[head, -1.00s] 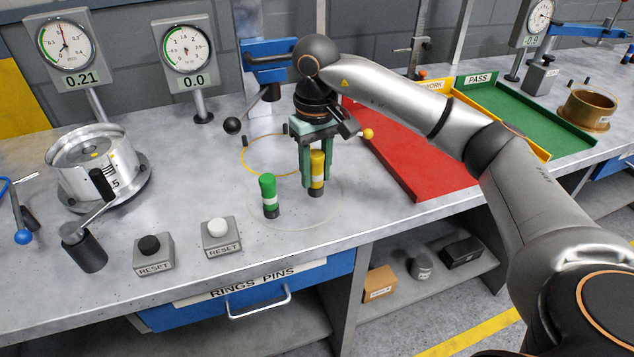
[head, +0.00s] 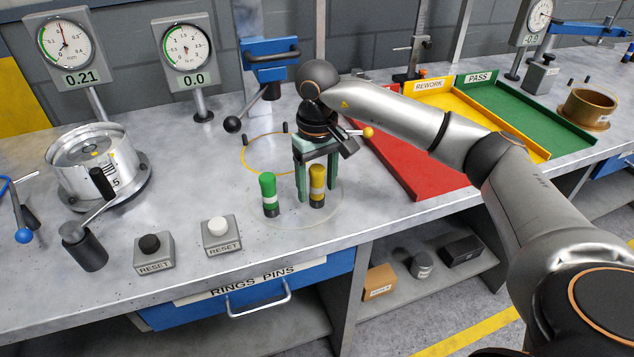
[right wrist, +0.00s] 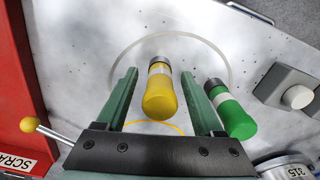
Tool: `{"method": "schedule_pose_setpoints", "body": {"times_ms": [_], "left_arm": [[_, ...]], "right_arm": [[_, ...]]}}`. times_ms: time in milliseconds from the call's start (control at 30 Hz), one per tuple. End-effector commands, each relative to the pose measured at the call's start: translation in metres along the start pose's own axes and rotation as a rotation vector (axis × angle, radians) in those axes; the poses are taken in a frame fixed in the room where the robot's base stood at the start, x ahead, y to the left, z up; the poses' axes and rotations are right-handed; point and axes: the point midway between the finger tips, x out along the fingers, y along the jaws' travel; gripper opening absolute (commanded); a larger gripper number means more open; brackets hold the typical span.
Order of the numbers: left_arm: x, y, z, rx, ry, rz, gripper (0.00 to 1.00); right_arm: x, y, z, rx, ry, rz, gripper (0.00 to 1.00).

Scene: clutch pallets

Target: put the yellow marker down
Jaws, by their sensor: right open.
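The yellow marker (head: 317,184) stands upright on the metal bench inside a thin pale circle. It has a white band and a dark base. My right gripper (head: 316,192) is open, with its green fingers on either side of the marker. In the right wrist view, the yellow marker (right wrist: 160,90) is between the two spread fingers (right wrist: 164,88), with a gap on each side. The green marker (head: 269,193) stands upright just left of it, and it also shows outside the fingers in the right wrist view (right wrist: 232,113). My left gripper is not in view.
Two reset buttons (head: 219,237) (head: 153,253) sit near the bench's front edge. A red tray (head: 417,174) lies to the right, beside yellow and green trays. A blue clamp press (head: 270,58) stands behind the gripper. A yellow circle (head: 262,153) marks the bench behind the markers.

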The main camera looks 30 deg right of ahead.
Motion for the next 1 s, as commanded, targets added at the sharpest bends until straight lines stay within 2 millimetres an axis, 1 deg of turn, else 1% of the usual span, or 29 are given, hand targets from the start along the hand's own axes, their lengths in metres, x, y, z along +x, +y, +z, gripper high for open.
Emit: {"method": "schedule_pose_setpoints", "body": {"times_ms": [167,300,367,600,700,767,800,900,1000], "left_arm": [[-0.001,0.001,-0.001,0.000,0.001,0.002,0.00],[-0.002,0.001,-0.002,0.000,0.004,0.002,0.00],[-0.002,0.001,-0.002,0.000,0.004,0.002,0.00],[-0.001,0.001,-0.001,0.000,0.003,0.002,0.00],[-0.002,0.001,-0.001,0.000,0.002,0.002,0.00],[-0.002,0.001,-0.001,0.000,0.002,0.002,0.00],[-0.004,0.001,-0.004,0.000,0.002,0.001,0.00],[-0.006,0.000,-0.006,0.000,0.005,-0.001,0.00],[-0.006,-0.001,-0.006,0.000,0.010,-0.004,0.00]], "right_arm": [[-0.001,0.000,0.000,0.000,0.000,0.000,0.69],[-0.010,0.000,-0.001,0.000,0.003,-0.001,0.69],[-0.019,0.000,-0.001,0.000,0.003,-0.001,0.69],[-0.072,-0.001,-0.001,-0.001,0.006,-0.002,0.69],[-0.093,-0.001,-0.001,0.000,0.005,-0.001,0.69],[-0.103,-0.001,-0.001,-0.001,0.004,-0.001,0.69],[-0.110,0.000,-0.001,0.000,0.003,0.000,0.69],[-0.119,0.000,-0.001,0.000,0.002,0.000,0.69],[-0.123,0.000,0.000,0.000,0.000,0.000,0.69]]}}
